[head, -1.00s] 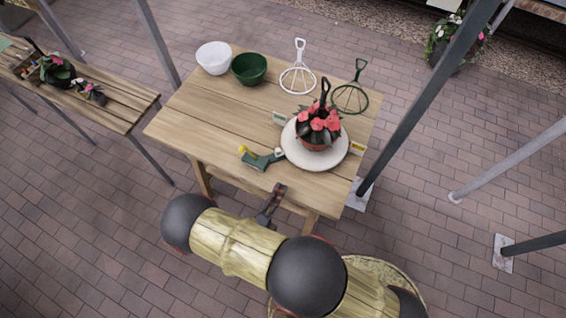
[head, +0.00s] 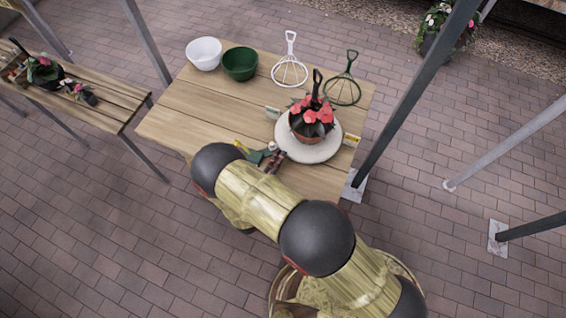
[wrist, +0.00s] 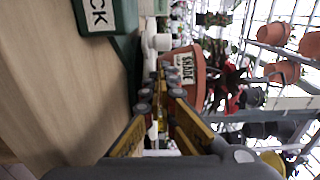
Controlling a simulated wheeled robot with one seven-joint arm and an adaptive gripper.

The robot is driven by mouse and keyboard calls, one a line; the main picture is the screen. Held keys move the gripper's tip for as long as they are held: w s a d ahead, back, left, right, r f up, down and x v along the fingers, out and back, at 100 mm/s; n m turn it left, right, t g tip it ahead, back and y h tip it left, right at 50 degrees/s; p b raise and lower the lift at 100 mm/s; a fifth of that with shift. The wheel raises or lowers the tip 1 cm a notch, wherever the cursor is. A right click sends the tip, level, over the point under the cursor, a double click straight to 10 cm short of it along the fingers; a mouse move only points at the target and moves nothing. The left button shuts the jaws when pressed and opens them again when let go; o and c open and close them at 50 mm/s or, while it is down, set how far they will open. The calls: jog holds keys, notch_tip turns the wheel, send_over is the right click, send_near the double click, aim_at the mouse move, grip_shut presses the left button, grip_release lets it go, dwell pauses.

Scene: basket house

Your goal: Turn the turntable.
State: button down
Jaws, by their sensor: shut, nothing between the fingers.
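The turntable (head: 318,154) is a round white disc near the right front of the wooden table. A terracotta pot (head: 305,138) with pink flowers and a dark upright handle stands on it, and the pot also shows in the wrist view (wrist: 204,85). A small white knob (head: 272,146) sits at the disc's left edge. My gripper (head: 277,157) is shut and empty, just beside the disc's left front edge near the knob. In the wrist view my fingertips (wrist: 158,72) point toward a white knob-like piece (wrist: 160,42). I cannot tell whether they touch it.
A green tool with a yellow part (head: 243,147) lies left of my gripper. Small label cards stand left (head: 272,112) and right (head: 352,140) of the turntable. White (head: 204,52) and green (head: 240,62) bowls and two wire stands occupy the back. The table's left middle is clear.

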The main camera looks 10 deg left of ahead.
aim_at(272, 148)
jog(key=shift+w+a, duration=0.15)
jog(key=shift+a, duration=0.05)
jog(key=shift+w+a+f+m+g+h+b, duration=0.15)
jog(key=shift+w+a+m+g+h+b, duration=0.15)
jog(key=shift+w+a+m+h+b, duration=0.7)
jog(key=shift+w+a+b, duration=0.3)
jog(key=shift+w+a, duration=0.15)
jog(key=shift+r, duration=0.2)
jog(key=shift+s, duration=0.1)
